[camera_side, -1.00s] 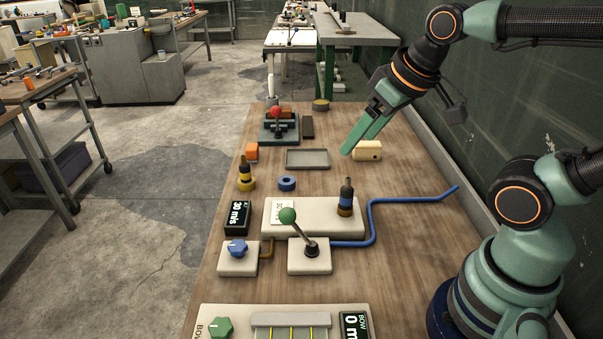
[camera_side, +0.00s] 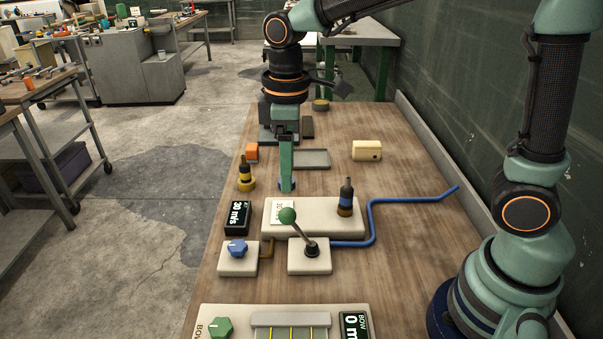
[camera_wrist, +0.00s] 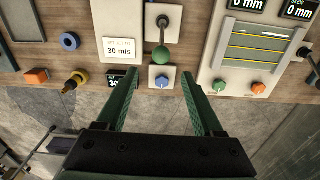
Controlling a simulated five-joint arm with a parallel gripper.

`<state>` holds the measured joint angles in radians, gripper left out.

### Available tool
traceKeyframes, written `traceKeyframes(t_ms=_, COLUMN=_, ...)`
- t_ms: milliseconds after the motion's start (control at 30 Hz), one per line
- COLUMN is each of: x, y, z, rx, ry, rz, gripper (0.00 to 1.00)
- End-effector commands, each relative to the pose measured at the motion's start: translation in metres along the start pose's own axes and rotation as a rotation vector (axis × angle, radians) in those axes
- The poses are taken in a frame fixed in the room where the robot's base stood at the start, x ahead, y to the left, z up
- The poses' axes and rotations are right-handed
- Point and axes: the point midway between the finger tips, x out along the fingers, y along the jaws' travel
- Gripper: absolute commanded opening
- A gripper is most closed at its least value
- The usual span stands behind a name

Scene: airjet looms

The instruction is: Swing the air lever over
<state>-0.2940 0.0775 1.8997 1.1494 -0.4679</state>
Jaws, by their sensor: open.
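The lever with a green ball (camera_side: 287,215) rises from a pale square base (camera_side: 310,262) in the side view and leans to the left. In the wrist view its green ball (camera_wrist: 161,54) hangs beyond my fingertips, near the middle, with its base (camera_wrist: 175,12) at the top edge. My gripper (camera_side: 287,188) points down in the side view, above and behind the lever, apart from it. In the wrist view my gripper (camera_wrist: 159,82) is open and empty, its two fingers spread either side of the blue knob (camera_wrist: 162,82).
A blue pipe (camera_side: 372,225) runs right from the lever base. A pale block with a dark bottle (camera_side: 346,197) stands behind it. A black 30 m/s display (camera_side: 237,218) is at left. A panel with a green knob (camera_side: 220,327) lies in front.

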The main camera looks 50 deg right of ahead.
Motion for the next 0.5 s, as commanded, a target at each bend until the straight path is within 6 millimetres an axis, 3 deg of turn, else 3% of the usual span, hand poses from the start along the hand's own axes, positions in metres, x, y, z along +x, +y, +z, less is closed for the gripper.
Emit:
traceKeyframes(t_ms=267, x=0.012, y=-0.002, z=-0.004, rx=-0.027, ry=-0.016, rz=-0.008, gripper=0.69)
traceKeyframes(t_ms=500, x=0.037, y=-0.002, z=-0.003, rx=-0.025, ry=-0.017, rz=-0.009, gripper=0.69)
